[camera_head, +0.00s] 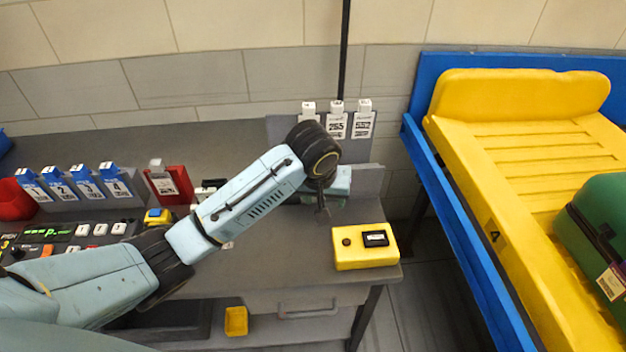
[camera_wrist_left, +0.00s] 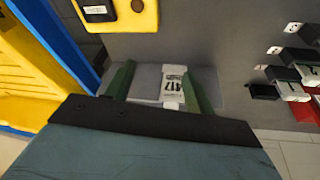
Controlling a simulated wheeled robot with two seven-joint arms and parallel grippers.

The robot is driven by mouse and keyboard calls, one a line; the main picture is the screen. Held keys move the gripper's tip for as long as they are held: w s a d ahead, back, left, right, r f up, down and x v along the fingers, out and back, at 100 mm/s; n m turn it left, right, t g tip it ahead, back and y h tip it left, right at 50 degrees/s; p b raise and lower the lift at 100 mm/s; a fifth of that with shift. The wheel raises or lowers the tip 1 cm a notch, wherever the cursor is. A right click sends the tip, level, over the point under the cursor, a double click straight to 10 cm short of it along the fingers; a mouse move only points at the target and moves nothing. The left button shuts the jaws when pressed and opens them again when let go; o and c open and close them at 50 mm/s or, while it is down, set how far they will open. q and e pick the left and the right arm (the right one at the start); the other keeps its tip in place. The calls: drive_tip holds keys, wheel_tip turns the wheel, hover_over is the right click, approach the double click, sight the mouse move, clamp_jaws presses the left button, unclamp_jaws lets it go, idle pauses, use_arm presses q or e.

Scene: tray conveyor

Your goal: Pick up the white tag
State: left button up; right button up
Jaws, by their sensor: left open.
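A white tag (camera_wrist_left: 174,84) with black digits that look like 417 lies on a lighter grey patch in the left wrist view. My left gripper (camera_wrist_left: 160,76) is open, with one green finger on each side of the tag. The tag is nearer the right finger, and I see no grip on it. In the head view my left gripper (camera_head: 324,205) points down over the right part of the grey table, mostly behind its own wrist. The tag cannot be made out there. My right gripper is in neither view.
Three white tags (camera_head: 336,124) hang at the back. Blue tag holders (camera_head: 88,182) and a red one (camera_head: 170,186) stand left. A blue-framed conveyor (camera_head: 462,255) carries a yellow tray (camera_head: 540,150).

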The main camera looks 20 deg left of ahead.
use_arm(q)
drive_tip(key=w+a+r+n+y, duration=0.25)
drive_tip(key=w+r, duration=0.35)
drive_tip(key=r, duration=0.5)
drive_tip(key=shift+n+h, duration=0.25)
drive_tip(key=shift+w+a+r+b+x, duration=0.1)
drive_tip(key=shift+a+x, duration=0.2)
drive_tip(key=shift+x, duration=1.95)
drive_tip(key=shift+w+a+r+b+x, duration=0.1)
drive_tip(key=shift+a+x, duration=0.2)
drive_tip(key=shift+x, duration=2)
drive_tip(key=shift+w+a+r+b+x, duration=0.1)
drive_tip(key=shift+a+x, duration=0.2)
drive_tip(key=shift+x, duration=1.95)
drive_tip(key=shift+c, duration=0.4)
clamp_jaws()
